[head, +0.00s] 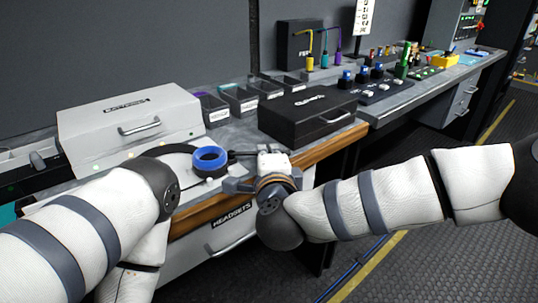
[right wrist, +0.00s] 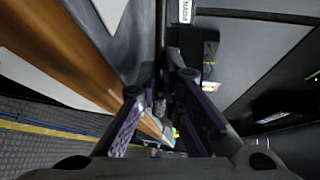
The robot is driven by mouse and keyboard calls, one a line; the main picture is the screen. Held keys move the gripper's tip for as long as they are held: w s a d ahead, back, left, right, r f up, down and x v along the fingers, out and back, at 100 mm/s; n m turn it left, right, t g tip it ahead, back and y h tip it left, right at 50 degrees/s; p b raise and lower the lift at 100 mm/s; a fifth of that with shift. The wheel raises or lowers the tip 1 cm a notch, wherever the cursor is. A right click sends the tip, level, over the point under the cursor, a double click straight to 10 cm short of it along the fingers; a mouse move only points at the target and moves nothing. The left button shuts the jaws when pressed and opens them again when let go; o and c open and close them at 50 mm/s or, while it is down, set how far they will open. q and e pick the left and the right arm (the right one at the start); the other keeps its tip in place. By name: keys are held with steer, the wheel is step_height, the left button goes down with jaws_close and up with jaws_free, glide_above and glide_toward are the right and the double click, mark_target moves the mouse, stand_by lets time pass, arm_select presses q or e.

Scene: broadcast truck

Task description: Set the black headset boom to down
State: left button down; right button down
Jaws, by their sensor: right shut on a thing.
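The black headset with a blue ear cushion (head: 210,158) lies on the worktop near its front edge, its dark headband curving left behind my left arm. Its thin black boom (head: 240,153) points right from the ear cup toward my right gripper (head: 241,169). The right gripper is shut on the boom beside the ear cup. In the right wrist view the dark boom (right wrist: 160,55) runs between the two purple-padded fingers of the right gripper (right wrist: 160,88). The fingers hide part of the boom. My left forearm crosses the lower left, but the left gripper is out of view.
A white case (head: 85,130) stands behind the headset at left, and a black case (head: 300,113) stands behind the right gripper. Several small labelled bins (head: 238,99) line the back. The wooden front edge (head: 195,218) lies close below, above a drawer marked HEADSETS (head: 232,213).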

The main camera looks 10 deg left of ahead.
steer(key=c, duration=2)
jaws_free()
steer(key=shift+c, duration=0.2)
steer(key=v, duration=1.2)
steer(key=shift+r, duration=0.1)
steer(key=s+d+f+n+g, duration=0.3)
steer(key=s+f, duration=0.1)
steer(key=f, duration=0.4)
steer(key=s+d+f+n+g+p, duration=0.1)
steer(key=s+d+f+n+g, duration=0.15)
steer(key=s+d+f, duration=0.35)
steer(key=s+d+f+n+g, duration=0.1)
steer(key=s+f+n+g, duration=0.2)
steer(key=f, duration=0.6)
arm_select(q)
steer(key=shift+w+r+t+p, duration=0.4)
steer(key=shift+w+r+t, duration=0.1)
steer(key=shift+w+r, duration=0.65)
arm_select(e)
steer(key=s+d+f+n+g+h, duration=0.2)
steer(key=s+d+f+g, duration=0.1)
steer(key=s+d, duration=0.7)
steer(key=s+d+f+n+g+h, duration=0.3)
steer(key=s+d+g, duration=0.3)
steer(key=s+d, duration=0.5)
steer(key=s, duration=0.3)
steer(key=shift+s+d+f, duration=0.25)
steer(key=shift+s+f, duration=0.05)
steer(key=shift+s, duration=0.1)
